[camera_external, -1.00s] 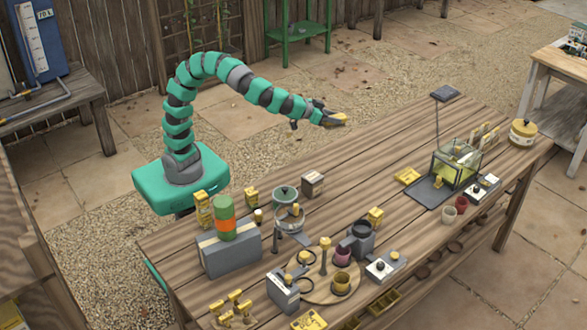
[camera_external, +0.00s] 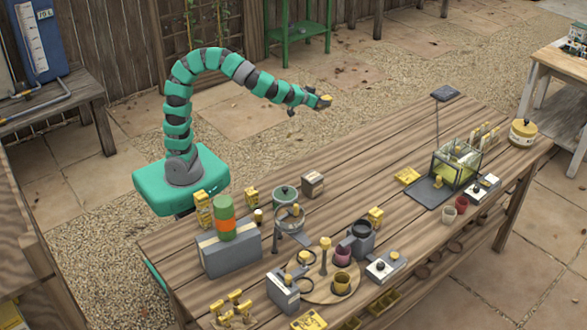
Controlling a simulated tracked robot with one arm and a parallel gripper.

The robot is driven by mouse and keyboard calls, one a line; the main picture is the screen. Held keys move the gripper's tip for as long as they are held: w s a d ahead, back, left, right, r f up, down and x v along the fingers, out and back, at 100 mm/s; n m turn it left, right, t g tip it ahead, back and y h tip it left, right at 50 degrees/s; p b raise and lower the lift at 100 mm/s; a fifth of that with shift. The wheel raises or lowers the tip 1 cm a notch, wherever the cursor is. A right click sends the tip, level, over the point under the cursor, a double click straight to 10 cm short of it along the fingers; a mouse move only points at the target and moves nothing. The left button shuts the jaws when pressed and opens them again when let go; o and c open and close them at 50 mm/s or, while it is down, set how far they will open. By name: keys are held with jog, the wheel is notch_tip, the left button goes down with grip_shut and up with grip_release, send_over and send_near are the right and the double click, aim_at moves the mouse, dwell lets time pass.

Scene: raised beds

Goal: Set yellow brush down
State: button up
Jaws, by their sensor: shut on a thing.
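My gripper (camera_external: 316,100) is at the end of my raised teal and dark arm, above the far edge of the wooden table (camera_external: 330,205). It is shut on a small yellow thing, taken as the yellow brush (camera_external: 325,100), and holds it in the air apart from the tabletop. The brush is small in this view, and its bristles and handle cannot be told apart.
The tabletop below and right of my gripper is clear. A small box (camera_external: 312,184), a grey case (camera_external: 230,252) and a round wooden board (camera_external: 318,292) with cups stand nearer. A glass tank (camera_external: 457,158) and a yellow pot (camera_external: 523,132) stand at right.

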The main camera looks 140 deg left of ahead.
jog(key=f, duration=1.7)
jog(key=shift+w+a+f, duration=0.15)
jog(key=shift+a+f, duration=0.05)
jog(key=shift+a, duration=0.05)
jog(key=w+a, duration=0.2)
jog(key=a, duration=0.2)
jog(key=w+a+f+b, duration=0.1)
jog(key=w+a, duration=0.2)
jog(key=a, duration=0.2)
jog(key=w+a, duration=0.2)
jog(key=a, duration=0.2)
jog(key=shift+w+a+f+b, duration=0.15)
jog(key=shift+w+b, duration=0.15)
notch_tip(320, 180, down, 4)
jog(key=shift+r+b, duration=0.1)
jog(key=shift+b, duration=1)
jog(key=shift+r, duration=0.1)
jog(key=o, duration=1)
